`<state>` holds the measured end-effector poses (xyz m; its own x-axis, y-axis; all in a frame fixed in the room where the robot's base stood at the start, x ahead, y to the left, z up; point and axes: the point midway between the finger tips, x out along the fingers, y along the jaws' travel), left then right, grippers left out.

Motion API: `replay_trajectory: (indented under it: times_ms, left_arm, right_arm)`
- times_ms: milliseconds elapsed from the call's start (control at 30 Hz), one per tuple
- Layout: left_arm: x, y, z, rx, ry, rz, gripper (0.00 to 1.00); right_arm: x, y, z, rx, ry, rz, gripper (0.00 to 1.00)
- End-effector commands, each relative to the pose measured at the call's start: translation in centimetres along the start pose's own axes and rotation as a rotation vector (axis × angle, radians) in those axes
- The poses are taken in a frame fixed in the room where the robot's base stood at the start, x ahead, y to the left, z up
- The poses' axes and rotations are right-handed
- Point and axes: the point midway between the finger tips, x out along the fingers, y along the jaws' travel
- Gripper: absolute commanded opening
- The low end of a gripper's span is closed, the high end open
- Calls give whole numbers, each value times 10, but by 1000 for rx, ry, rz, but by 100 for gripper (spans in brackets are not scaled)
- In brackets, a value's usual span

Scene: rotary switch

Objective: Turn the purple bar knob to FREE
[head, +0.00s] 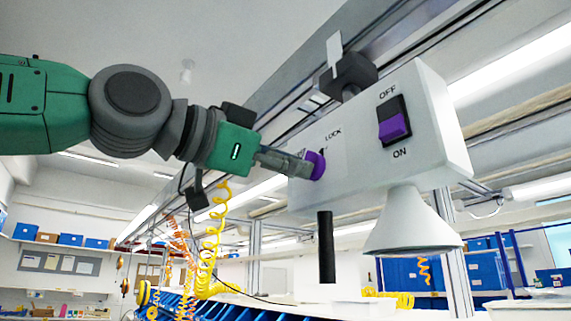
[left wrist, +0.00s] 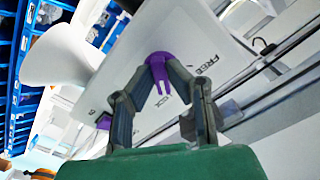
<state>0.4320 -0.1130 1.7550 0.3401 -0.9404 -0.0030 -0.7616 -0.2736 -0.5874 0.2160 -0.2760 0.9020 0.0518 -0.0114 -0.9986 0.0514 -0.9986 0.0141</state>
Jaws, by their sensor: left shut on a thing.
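The purple bar knob (head: 316,165) is on the left part of the white panel box (head: 360,150), below the LOCK label (head: 333,133). My left gripper (head: 306,165) reaches it from the left and is shut on it. In the left wrist view the purple knob (left wrist: 158,58) sits between the two fingertips of my left gripper (left wrist: 158,66), one on each side. The FREE label (left wrist: 207,60) shows to the right of the knob there. The fingers partly cover the knob, and I cannot tell which label it points to. My right gripper is not in view.
A purple rocker switch (head: 394,125) with OFF and ON labels is on the right of the same panel. A white cone (head: 412,225) and a black post (head: 326,247) hang below the box. A black clamp (head: 348,74) sits on top.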

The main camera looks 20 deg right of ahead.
Motion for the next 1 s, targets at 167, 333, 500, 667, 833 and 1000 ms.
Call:
replay_trajectory:
  times_ms: [167, 333, 500, 667, 833, 1000]
  left_arm:
    - [-1, -5, -7, -148, 13, -13, 0]
    - [-1, -5, -7, -312, 14, -13, 0]
    - [-1, -5, -7, -474, 16, -12, 0]
    - [-2, -6, -6, -626, 16, -12, 0]
    - [-3, -6, -6, -789, 17, -11, 0]
    - [-3, -6, -6, -950, 19, -10, 0]
  right_arm:
    - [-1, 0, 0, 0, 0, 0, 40]
    - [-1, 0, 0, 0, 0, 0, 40]
    - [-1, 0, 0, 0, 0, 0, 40]
    - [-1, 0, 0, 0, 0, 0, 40]
    - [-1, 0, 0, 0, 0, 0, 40]
    - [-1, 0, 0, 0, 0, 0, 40]
